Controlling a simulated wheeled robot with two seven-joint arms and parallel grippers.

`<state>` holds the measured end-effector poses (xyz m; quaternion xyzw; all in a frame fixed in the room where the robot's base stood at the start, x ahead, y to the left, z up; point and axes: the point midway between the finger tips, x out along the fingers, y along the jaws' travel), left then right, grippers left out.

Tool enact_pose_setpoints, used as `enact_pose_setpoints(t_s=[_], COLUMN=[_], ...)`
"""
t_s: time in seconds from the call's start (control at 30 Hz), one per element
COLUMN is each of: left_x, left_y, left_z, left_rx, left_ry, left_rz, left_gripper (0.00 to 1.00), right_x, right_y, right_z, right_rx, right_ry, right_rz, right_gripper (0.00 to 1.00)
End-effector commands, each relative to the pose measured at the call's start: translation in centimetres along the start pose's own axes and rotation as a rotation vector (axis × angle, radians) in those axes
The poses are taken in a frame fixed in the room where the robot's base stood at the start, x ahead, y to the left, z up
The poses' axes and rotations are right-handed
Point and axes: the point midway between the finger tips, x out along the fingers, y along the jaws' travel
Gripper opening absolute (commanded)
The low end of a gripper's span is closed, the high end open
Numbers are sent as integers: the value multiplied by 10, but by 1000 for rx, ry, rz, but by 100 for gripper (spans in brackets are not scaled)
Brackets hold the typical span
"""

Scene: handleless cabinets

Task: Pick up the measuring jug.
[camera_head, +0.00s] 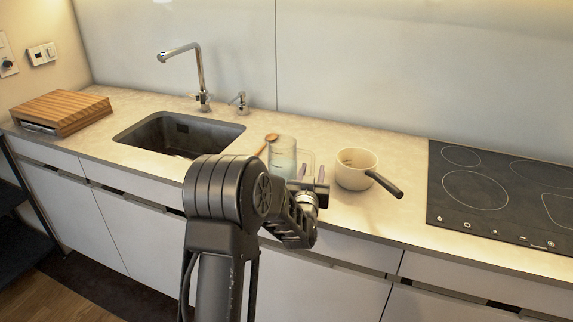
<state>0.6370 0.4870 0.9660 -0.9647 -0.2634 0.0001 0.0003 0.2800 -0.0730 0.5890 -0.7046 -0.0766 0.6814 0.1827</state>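The measuring jug (282,154) is clear and stands upright on the counter, right of the sink. Its handle (309,156) points right. My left gripper (311,173) is just in front of the handle, with its two fingertips visibly apart and pointing away from me. The handle appears close to or between the fingers, but I cannot tell if they touch it. The jug's lower part is partly hidden by my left arm. My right gripper is not in view.
A cream saucepan (355,170) with a dark handle stands close right of the gripper. A wooden spoon (270,139) lies by the jug. The sink (170,134) and tap (200,75) are left, the black hob (480,195) right. A wooden board (62,108) lies far left.

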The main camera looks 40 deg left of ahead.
Motion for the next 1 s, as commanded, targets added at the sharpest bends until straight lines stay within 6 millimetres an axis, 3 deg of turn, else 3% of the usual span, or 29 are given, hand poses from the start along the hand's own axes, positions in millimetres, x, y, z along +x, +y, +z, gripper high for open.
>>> enact_pose_setpoints(t_s=[0.13, 0.67, 1.0], left_x=[10, 9, 9], left_y=[0, 0, 0], left_z=[0, 0, 0], left_rx=[-1, -1, -1], left_ry=[-1, -1, -1], left_rz=[0, 1, 1], left_gripper=[35, 35, 10], right_x=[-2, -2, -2], right_y=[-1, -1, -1], right_z=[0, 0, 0], right_rx=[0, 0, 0], right_ry=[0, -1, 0], right_rz=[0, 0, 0], right_gripper=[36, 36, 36])
